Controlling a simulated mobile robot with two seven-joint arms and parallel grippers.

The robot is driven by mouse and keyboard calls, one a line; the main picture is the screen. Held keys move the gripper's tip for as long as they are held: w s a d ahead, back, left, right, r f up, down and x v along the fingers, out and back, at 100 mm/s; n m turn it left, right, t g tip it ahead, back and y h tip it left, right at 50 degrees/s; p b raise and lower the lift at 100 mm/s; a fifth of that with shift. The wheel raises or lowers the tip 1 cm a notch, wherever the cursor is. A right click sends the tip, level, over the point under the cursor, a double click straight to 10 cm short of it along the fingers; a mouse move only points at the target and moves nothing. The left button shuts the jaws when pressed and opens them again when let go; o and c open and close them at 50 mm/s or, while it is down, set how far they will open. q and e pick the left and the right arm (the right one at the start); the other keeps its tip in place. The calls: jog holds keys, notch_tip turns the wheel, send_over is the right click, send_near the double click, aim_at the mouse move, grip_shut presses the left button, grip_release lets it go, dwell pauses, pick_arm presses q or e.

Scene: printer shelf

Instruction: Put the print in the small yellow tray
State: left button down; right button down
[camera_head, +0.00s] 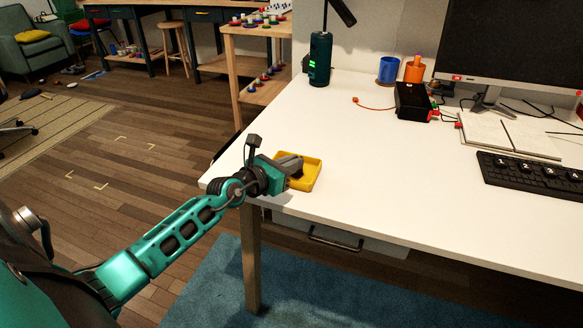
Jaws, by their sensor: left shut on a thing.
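The small yellow tray (313,177) sits on the white desk near its front left corner. My left gripper (293,166) reaches in from the left, with its dark grey fingers over the tray. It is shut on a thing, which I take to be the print. The print is hidden by the fingers or blends with them, so its shape and whether it touches the tray floor cannot be told. My right gripper is not in view.
The white desk (400,190) is clear right of the tray. Farther back stand a dark green cylinder (319,60), a blue cup (388,70), an orange cup (415,70) and a black box (412,102). A keyboard (535,178) and monitor (515,40) are at right.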

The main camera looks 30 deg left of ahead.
pick_arm(q)
jog(key=c, duration=1.7)
grip_release()
jog(key=shift+f, duration=0.1)
jog(key=o, duration=0.4)
jog(key=shift+o, duration=0.3)
